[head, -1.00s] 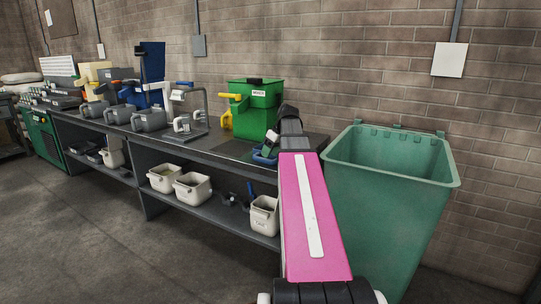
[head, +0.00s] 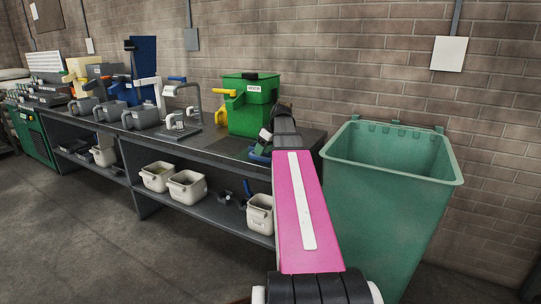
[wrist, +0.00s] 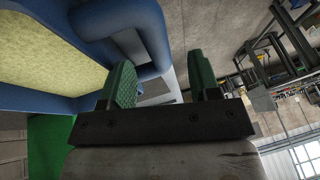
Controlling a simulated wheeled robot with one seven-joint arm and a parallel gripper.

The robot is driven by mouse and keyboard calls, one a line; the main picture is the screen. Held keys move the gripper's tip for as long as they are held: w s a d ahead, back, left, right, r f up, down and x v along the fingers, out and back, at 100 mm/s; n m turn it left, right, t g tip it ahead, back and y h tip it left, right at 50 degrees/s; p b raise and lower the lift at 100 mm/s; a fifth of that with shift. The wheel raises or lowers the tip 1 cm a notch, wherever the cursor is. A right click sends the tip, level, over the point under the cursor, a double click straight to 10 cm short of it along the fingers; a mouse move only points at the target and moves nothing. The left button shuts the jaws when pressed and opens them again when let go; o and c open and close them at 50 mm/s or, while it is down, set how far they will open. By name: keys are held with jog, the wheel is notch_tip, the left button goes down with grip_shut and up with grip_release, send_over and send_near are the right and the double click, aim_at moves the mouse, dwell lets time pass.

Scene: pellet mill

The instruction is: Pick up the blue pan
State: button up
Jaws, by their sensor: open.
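The blue pan (wrist: 85,45) fills the upper left of the wrist view, with pale yellow material inside. Its thick curved blue handle (wrist: 150,35) comes down close to my gripper (wrist: 160,80). The gripper's two green fingers are open. The handle's lower bend is at the left finger and partly behind it; I cannot tell whether it lies between the fingers. In the head view a small part of the blue pan (head: 258,155) shows on the bench's right end, mostly hidden by my arm, with my gripper (head: 266,138) beside it.
The dark bench (head: 215,150) holds a green machine (head: 250,108) with a yellow handle, a grey stand (head: 182,105) and grey scoops (head: 140,117). White buckets (head: 187,187) sit on its lower shelf. A large green bin (head: 385,210) stands right of the bench. The floor in front is clear.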

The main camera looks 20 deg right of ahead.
jog(key=x, duration=0.4)
jog(key=shift+d+f, duration=0.1)
grip_shut()
jog(key=shift+r, duration=0.55)
jog(key=r, duration=0.3)
jog(key=shift+s+a+r, duration=0.25)
jog(key=shift+s+r, duration=0.05)
jog(key=shift+s, duration=0.05)
jog(key=s+a+r, duration=0.6)
jog(key=s, duration=0.2)
jog(key=shift+s+a+r, duration=0.2)
jog(key=shift+a, duration=0.15)
